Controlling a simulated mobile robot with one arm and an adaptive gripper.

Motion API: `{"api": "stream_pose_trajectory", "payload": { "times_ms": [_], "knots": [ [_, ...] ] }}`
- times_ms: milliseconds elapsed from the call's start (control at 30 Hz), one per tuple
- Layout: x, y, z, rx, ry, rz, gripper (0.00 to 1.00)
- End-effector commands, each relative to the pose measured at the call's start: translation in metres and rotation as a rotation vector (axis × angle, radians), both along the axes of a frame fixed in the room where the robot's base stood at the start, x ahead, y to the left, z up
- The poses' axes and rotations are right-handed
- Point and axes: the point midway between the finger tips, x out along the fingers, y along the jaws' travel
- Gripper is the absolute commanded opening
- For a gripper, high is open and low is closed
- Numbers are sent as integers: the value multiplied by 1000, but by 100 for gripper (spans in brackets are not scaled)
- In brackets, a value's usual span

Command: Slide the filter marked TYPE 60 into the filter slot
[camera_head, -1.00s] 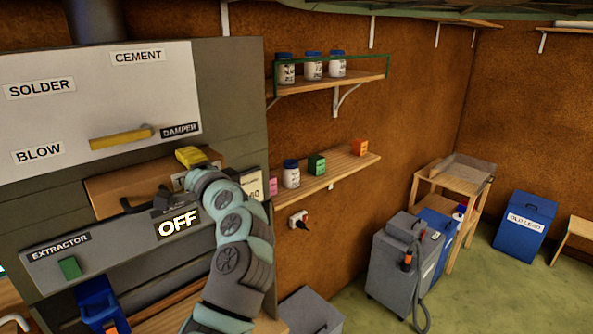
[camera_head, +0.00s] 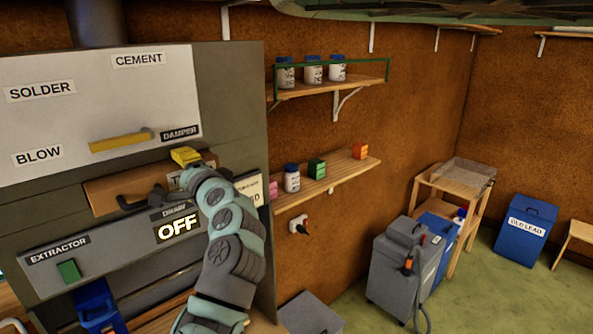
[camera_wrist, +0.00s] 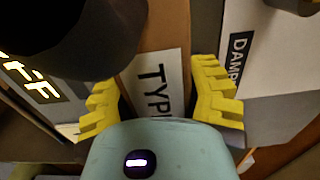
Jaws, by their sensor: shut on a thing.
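The filter is a brown block (camera_head: 108,195) at the front of the grey extractor cabinet, between the white DAMPER panel and the OFF display. In the wrist view its white label (camera_wrist: 156,85) reads TYPE; any number is hidden by my gripper. My gripper (camera_head: 187,156) is shut on the filter's right part, and its yellow fingers (camera_wrist: 160,98) lie on either side of the label in the wrist view. The filter slot's opening is not clearly visible behind the filter, and I cannot tell how deep the filter sits.
A dark lever-like part (camera_head: 143,198) stands in front of the filter, close to my gripper. The yellow damper handle (camera_head: 120,140) is just above. The shelf (camera_head: 345,172) with a jar and small boxes lies to the right.

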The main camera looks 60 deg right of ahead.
Motion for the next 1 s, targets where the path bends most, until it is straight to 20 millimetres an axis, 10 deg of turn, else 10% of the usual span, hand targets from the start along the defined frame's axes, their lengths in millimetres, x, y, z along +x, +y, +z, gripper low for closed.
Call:
{"api": "stream_pose_trajectory", "payload": {
  "times_ms": [133, 167, 433, 1000],
  "knots": [
    [4, 0, 2, -1, -4, 3, 4],
    [5, 0, 2, -1, -4, 3, 50],
    [4, 0, 1, -1, -3, 1, 78],
    [-31, 5, 0, -1, -1, -8, 80]
  ]
}}
